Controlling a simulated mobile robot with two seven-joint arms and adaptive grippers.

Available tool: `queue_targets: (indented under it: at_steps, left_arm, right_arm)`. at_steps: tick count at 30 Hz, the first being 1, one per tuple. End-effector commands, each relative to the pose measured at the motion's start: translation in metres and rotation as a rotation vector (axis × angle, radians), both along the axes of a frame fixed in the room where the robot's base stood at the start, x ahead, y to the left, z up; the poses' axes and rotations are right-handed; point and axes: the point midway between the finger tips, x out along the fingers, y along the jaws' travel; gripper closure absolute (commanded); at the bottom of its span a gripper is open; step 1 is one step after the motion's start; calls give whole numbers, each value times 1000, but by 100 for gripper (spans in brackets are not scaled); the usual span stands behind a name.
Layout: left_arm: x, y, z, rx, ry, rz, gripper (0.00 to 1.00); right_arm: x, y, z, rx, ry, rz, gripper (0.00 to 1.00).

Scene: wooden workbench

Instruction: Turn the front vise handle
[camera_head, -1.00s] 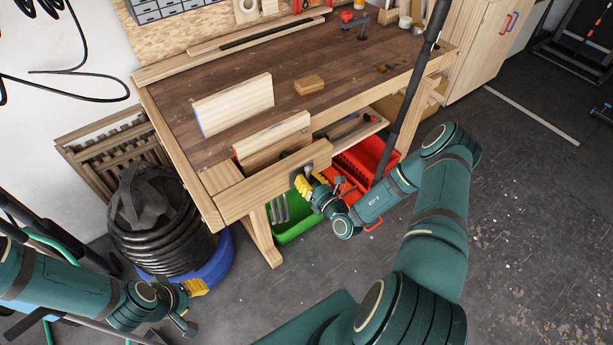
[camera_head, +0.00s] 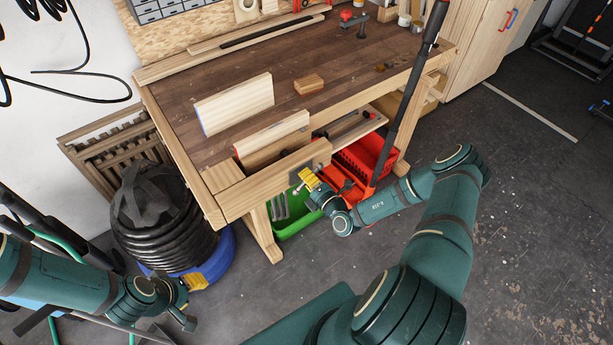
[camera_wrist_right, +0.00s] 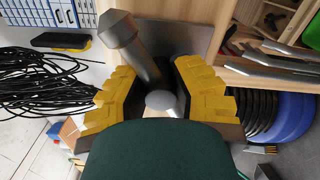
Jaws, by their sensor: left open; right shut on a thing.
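The front vise (camera_head: 320,160) is on the front face of the wooden workbench. Its metal handle (camera_wrist_right: 140,55), a round bar with a thicker end, slants up to the left in the right wrist view. My right gripper (camera_head: 310,180) is at the vise. In the wrist view its yellow finger pads (camera_wrist_right: 160,95) lie on both sides of the handle and the round screw end, and it is shut on the handle. The handle's other end is hidden there. My left gripper (camera_head: 190,302) is open and empty, low at the left, away from the bench.
Two upright boards (camera_head: 234,104) and a small wood block (camera_head: 308,84) are on the bench. A green bin (camera_head: 290,215) and a red bin (camera_head: 364,160) stand below, close to my right arm. A black hose coil (camera_head: 165,220) stands left. Floor at the right is clear.

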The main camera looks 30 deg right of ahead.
Motion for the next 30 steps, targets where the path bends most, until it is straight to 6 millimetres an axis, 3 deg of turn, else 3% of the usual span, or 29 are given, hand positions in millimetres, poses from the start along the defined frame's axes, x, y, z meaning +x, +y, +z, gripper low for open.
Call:
queue_targets:
  at_steps: [30]
  left_arm:
    - [0, 0, -1, 0, 0, 0, 58]
  right_arm:
    - [2, -5, 0, 959, 64, -7, 100]
